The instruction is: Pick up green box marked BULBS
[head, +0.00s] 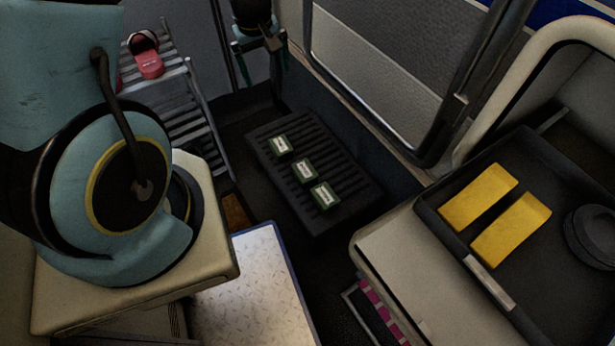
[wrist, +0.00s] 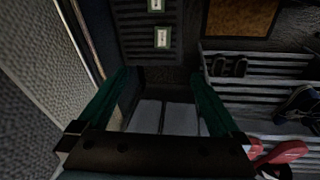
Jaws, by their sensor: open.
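Three small green boxes with pale labels stand in a row on a dark slatted platform (head: 350,176): a far box (head: 279,145), a middle box (head: 304,169) and a near box (head: 324,195). The print on the labels is too small to read, so I cannot tell which is marked BULBS. In the wrist view two green boxes show near the top, one (wrist: 162,38) whole and one (wrist: 156,5) cut by the edge. My gripper (wrist: 160,78) has two teal fingers spread apart with nothing between them. In the head view my gripper (head: 262,52) hangs beyond the platform's far end, apart from the boxes.
A slatted shoe rack (head: 185,105) with red slippers (head: 149,65) stands left of the platform. A counter (head: 400,270) at right holds a dark tray (head: 455,235) with two yellow blocks (head: 478,197). A panelled door (head: 375,60) rises behind the platform.

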